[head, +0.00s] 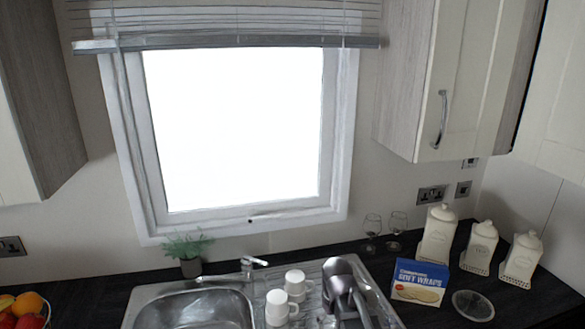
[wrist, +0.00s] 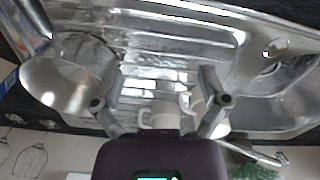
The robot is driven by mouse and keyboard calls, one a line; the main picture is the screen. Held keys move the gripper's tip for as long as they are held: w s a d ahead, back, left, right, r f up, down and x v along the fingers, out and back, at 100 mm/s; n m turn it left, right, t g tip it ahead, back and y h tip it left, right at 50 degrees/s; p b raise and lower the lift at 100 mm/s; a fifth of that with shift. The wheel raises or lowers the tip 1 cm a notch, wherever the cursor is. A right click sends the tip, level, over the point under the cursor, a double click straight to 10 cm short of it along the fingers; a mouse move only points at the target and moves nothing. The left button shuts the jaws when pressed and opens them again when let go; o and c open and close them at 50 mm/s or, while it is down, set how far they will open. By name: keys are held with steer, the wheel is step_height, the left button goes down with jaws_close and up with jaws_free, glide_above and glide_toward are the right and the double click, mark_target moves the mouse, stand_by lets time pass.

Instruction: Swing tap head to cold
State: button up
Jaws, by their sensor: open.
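The chrome tap (head: 248,267) stands behind the sink at its right back corner. A short lever-like head (head: 257,261) points to the right on top. In the wrist view the tap (wrist: 266,155) shows small at the lower right, beyond my gripper's right finger and clear of it. Its lower part is partly hidden in that view. My gripper (wrist: 163,73) is open, with its fingers spread and nothing held between them. It is not seen in the head view. I cannot read any hot or cold mark on the tap.
White mugs (head: 277,308) stand on the drainer right of the sink bowl (head: 195,310). A metal pan (head: 340,268) is right of them. A potted plant (head: 190,266) stands left of the tap. Wine glasses (head: 373,226), a blue box (head: 420,281) and white canisters (head: 437,233) are farther right.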

steer(key=s+d+f+m+b, duration=0.1)
steer(key=s+d+f+m, duration=0.1)
steer(key=s+d+m, duration=0.3)
steer(key=shift+s+d+f+b, duration=0.15)
steer(key=shift+s+d+b, duration=0.15)
steer(key=shift+s+d, duration=0.2)
